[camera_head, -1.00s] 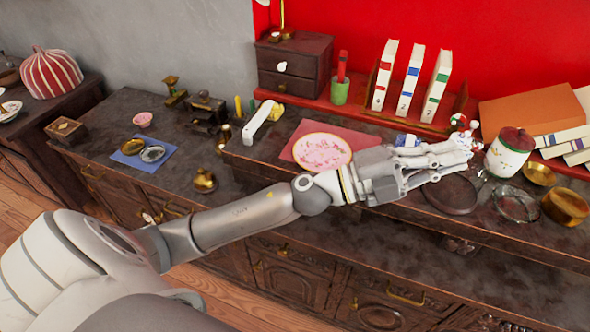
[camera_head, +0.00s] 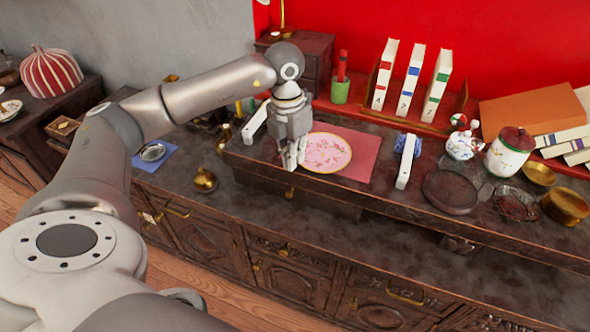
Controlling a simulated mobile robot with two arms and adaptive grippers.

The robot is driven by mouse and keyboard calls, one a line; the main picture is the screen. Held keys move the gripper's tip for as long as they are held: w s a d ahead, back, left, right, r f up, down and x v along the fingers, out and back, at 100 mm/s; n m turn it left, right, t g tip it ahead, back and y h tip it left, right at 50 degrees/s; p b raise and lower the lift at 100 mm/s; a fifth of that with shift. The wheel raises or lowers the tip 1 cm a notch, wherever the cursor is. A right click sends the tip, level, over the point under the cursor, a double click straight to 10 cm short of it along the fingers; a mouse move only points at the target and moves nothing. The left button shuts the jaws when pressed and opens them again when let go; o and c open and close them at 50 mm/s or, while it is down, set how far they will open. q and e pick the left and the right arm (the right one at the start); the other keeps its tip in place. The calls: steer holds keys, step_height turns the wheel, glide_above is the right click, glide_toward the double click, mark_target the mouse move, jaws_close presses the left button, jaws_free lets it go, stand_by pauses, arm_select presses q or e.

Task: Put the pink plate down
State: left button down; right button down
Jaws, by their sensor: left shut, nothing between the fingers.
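The pink plate (camera_head: 327,152), round with a gold rim and a floral pattern, lies flat on a dark pink mat (camera_head: 367,164) on the raised dark counter. My left gripper (camera_head: 291,165) points down at the plate's left edge, with its fingers shut and nothing held. It covers part of the mat's left side, and I cannot tell whether the fingertips touch the rim. My right gripper is not in view.
White upright pieces stand left (camera_head: 255,122) and right (camera_head: 406,161) of the mat. Further right are a small white pot (camera_head: 460,146), a lidded jar (camera_head: 509,154), a dark round tray (camera_head: 450,193) and brass bowls (camera_head: 566,205). Books (camera_head: 411,80) stand behind.

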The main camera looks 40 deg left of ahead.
arm_select(q)
steer(key=w+a+f+p, duration=0.2)
steer(key=w+f+p, duration=0.1)
steer(key=f, duration=0.6)
steer(key=shift+w+f+y, duration=0.2)
steer(key=shift+w+y, duration=0.15)
steer(key=shift+y, duration=0.05)
steer(key=shift+a, duration=0.1)
